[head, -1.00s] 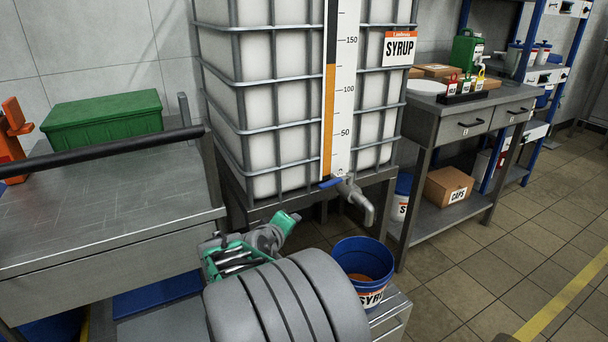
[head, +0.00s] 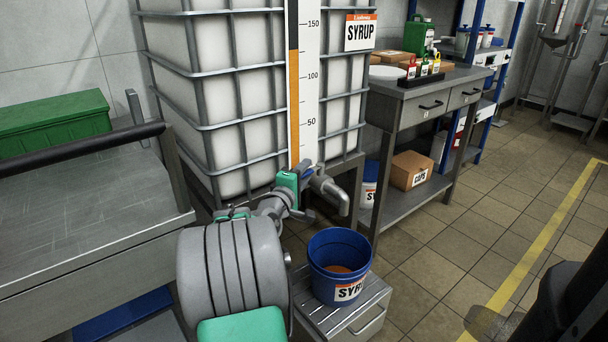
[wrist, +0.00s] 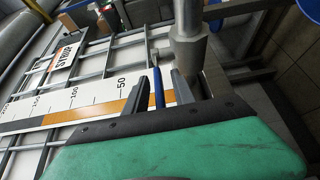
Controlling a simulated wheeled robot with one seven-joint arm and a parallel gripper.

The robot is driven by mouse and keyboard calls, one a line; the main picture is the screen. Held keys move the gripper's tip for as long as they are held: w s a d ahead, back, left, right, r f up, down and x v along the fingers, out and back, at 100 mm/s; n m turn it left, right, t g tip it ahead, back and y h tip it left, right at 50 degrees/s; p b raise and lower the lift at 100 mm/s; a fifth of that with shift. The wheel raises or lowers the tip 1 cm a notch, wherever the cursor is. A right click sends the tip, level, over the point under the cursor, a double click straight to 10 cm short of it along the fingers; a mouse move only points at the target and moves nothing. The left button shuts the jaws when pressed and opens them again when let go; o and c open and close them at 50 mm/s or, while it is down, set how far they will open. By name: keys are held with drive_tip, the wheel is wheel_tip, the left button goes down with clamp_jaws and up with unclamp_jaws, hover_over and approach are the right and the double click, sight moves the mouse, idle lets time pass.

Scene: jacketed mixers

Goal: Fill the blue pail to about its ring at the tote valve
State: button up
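The blue pail (head: 318,259), labelled SYRUP, stands upright on a small grey step (head: 310,312) below the tote valve's spout (head: 338,196). Orange syrup (head: 340,269) shows low inside the pail. No stream shows between spout and pail, and I cannot make out the ring. The valve's blue lever (wrist: 158,88) lies between the two fingers of my gripper (wrist: 168,92) in the wrist view. The fingers look apart, with a gap on the right side of the lever. In the head view my gripper (head: 296,180) is at the valve and hides most of the lever.
The caged syrup tote (head: 230,105) has a gauge (head: 307,90) with orange up to about 125. A grey bench (head: 80,200) with a green box (head: 55,125) is at left. A side table (head: 400,105) stands right of the tote, a CAPS carton (head: 408,170) below.

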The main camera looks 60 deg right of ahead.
drive_tip(key=shift+d, duration=0.4)
drive_tip(key=shift+w, duration=0.1)
clamp_jaws()
idle(1.1)
